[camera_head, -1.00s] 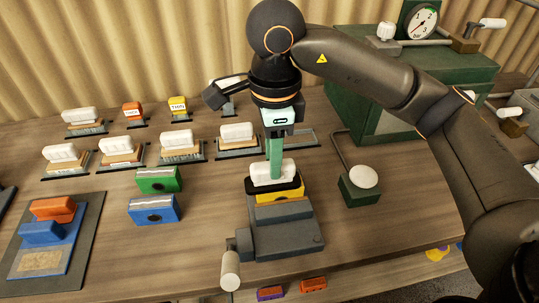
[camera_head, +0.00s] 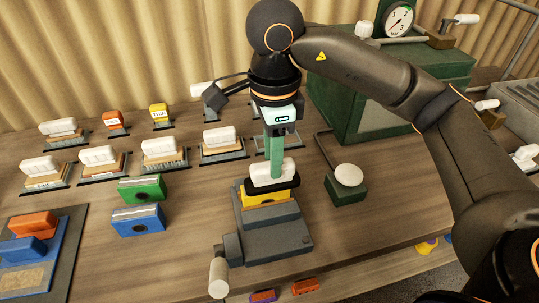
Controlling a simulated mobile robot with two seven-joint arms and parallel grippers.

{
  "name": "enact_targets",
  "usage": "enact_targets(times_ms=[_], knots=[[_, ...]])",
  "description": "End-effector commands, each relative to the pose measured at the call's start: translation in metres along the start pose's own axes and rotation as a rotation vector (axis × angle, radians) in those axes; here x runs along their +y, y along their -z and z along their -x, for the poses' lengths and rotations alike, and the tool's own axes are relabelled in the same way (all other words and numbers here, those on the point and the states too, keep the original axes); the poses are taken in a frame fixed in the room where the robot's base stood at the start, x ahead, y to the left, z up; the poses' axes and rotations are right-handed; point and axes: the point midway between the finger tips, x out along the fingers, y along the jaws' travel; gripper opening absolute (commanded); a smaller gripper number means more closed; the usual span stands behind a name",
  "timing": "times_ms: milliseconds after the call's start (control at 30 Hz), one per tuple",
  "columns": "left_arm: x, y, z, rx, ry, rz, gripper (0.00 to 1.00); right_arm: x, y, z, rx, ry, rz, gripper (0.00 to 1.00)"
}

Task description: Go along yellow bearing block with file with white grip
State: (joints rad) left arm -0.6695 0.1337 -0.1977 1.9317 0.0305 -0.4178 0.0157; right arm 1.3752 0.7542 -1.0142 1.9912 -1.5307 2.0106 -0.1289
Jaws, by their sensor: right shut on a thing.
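My right gripper (camera_head: 274,150) comes down from above with its green fingers shut on the white grip of a file (camera_head: 272,172). The file has a dark flat body under the white grip. The yellow bearing block (camera_head: 262,198) sits in the dark grey vise (camera_head: 275,232) on the bench. The file lies over the top of the block and hides it; whether they touch is hard to tell. Only the block's front side shows below the file. My left gripper is not in view.
Several white-gripped tools (camera_head: 222,138) lie on stands behind left. Green (camera_head: 141,188) and blue (camera_head: 138,221) blocks stand left of the vise. A white knob on a green base (camera_head: 347,182) is close on the right. A green machine (camera_head: 385,95) stands behind right.

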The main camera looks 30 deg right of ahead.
Motion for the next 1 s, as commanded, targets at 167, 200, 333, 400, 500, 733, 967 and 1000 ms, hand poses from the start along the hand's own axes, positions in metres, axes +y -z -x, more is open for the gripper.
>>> enact_targets(times_ms=[167,200,333,400,500,733,967,1000], knots=[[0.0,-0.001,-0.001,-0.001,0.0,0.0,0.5,0.0,0.003,-0.001,0.003,-0.001,0.0,0.0],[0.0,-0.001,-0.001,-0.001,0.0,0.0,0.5,0.0,0.002,-0.001,0.003,-0.001,0.0,0.0],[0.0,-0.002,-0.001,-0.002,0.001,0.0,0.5,0.0,0.002,-0.001,0.003,-0.001,0.0,0.0],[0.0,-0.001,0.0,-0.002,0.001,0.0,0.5,0.0,0.002,0.0,0.003,-0.001,-0.001,0.0],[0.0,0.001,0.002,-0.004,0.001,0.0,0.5,0.0,0.002,0.004,0.002,0.0,-0.001,0.0],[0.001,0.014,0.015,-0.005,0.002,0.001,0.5,0.0,0.002,0.028,0.0,0.002,-0.001,0.0],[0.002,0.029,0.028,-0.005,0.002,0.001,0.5,0.0,0.001,0.051,-0.001,0.002,-0.001,0.0],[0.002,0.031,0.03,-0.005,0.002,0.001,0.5,0.0,0.001,0.055,-0.001,0.002,-0.001,0.0]])
